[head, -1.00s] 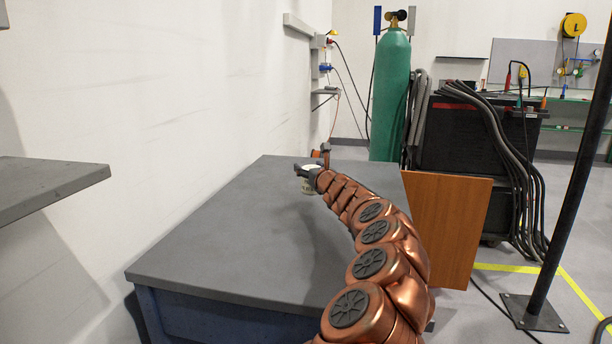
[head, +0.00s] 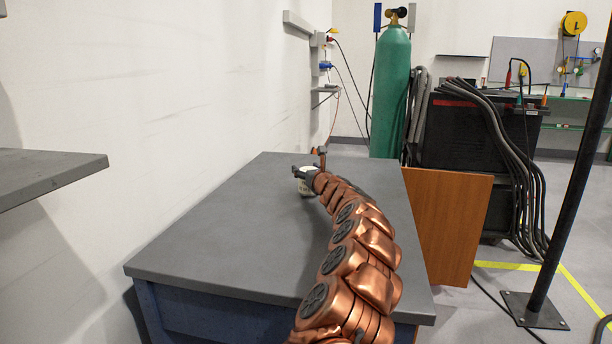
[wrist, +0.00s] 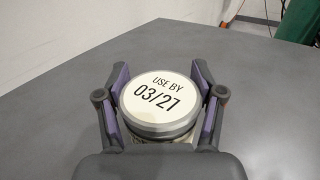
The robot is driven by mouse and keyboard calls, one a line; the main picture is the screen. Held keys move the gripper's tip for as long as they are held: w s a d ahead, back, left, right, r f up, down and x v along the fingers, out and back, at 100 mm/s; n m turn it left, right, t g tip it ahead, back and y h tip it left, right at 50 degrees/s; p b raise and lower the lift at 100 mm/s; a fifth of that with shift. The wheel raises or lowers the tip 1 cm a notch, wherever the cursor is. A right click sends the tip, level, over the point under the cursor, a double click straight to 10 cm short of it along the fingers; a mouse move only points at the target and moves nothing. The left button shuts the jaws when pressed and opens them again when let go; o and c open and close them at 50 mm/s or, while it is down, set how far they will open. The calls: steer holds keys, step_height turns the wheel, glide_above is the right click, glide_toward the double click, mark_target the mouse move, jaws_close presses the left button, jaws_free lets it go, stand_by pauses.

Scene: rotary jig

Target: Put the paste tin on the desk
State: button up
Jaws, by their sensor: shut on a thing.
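The paste tin (wrist: 158,102) is a round tin with a white lid marked "USE BY 03/27" and a grey rim. My gripper (wrist: 160,90) is shut on it, with one finger on each side. In the head view my gripper (head: 308,172) is over the far part of the grey desk (head: 215,235), and the tin (head: 305,188) shows only in part below it. The desk top also fills most of the wrist view (wrist: 50,120). I cannot tell whether the tin's base touches the desk.
The desk top is otherwise bare. A white wall (head: 170,90) runs along its left side, and a grey shelf (head: 45,180) juts in at the left. A brown panel (head: 450,225) stands by the right edge. A green gas cylinder (head: 389,95) stands beyond the far edge.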

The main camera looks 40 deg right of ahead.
steer(key=shift+f, duration=0.35)
steer(key=o, duration=1.5)
steer(key=shift+o, duration=0.2)
steer(key=shift+r, duration=0.2)
